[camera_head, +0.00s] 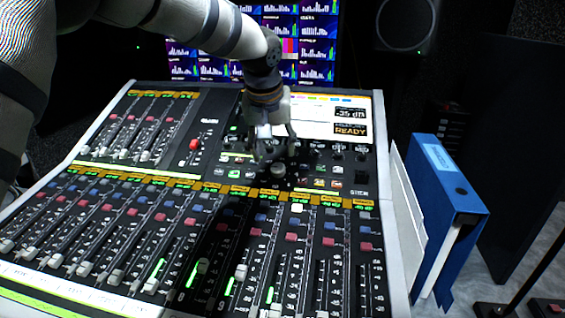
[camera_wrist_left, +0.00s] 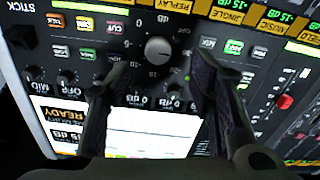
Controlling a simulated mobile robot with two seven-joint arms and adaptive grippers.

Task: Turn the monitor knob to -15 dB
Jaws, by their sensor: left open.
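The monitor knob (camera_head: 278,170) is a round grey cap on the upper middle of the mixing console (camera_head: 385,165). In the left wrist view the knob (camera_wrist_left: 158,48) has a printed scale around it and a light pointer mark on its cap. My left gripper (camera_head: 276,156) points down just above and behind the knob. In the wrist view its two dark fingers (camera_wrist_left: 162,66) are spread, with the knob between and just beyond their tips; I see no contact. The console display (camera_head: 350,113) appears to read -35 dB, with READY below. My right gripper is not in view.
Smaller knobs and lit buttons surround the knob. A dark joystick (camera_head: 361,178) stands to its right. Several rows of faders (camera_head: 203,267) fill the front and left. A blue binder (camera_head: 445,205) stands right of the console. A monitor screen (camera_head: 318,45) is behind.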

